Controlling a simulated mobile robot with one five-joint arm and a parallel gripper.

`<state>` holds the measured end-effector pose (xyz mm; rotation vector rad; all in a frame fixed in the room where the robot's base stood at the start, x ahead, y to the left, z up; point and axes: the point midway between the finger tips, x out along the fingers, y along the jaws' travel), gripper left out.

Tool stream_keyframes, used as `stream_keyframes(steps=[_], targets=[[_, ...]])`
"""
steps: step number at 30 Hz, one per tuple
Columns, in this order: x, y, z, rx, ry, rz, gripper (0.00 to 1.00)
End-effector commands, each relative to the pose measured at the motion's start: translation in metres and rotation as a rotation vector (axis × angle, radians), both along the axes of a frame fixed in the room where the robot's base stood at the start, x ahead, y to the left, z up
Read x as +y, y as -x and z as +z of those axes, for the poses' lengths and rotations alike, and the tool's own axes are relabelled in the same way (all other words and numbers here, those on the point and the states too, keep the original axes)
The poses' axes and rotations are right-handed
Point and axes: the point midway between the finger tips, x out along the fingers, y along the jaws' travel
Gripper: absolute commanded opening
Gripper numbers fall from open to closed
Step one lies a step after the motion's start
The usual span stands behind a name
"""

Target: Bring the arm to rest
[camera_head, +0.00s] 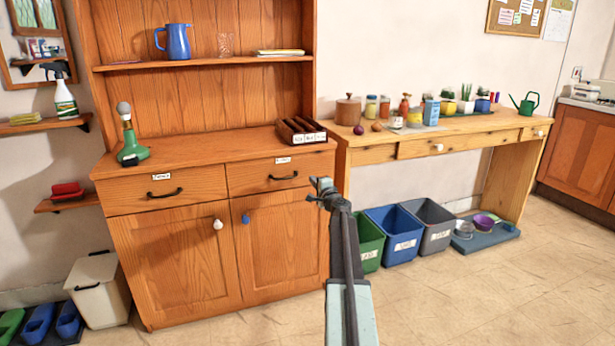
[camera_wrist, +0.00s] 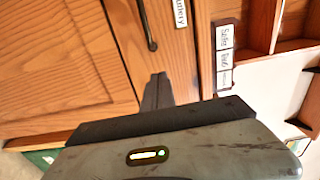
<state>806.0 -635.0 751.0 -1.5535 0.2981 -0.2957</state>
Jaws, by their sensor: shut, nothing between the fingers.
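My gripper (camera_head: 322,191) is shut and empty at the end of my raised arm. In the head view it hangs in front of the right edge of the wooden dresser, left of the side table. In the wrist view my gripper (camera_wrist: 158,78) shows its dark fingers together, in front of a drawer front with a black handle (camera_wrist: 147,22). I cannot tell whether it touches anything.
The wooden dresser (camera_head: 180,260) stands close behind my gripper, with a divided tray (camera_head: 301,133) on its top. Green, blue (camera_head: 397,238) and grey bins stand on the floor under the table. The floor (camera_head: 500,285) at the right is clear.

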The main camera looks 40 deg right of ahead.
Motion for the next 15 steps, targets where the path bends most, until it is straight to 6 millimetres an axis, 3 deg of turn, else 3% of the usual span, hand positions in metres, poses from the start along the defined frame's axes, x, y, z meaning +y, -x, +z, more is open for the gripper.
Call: stream_keyframes(steps=[1, 6, 15], targets=[[0.008, 0.016, 0.000, 0.000, 0.000, -0.002, 0.00], [0.017, 0.042, -0.001, 0.000, 0.000, -0.001, 0.00], [0.020, 0.049, -0.001, 0.001, 0.000, 0.001, 0.00]])
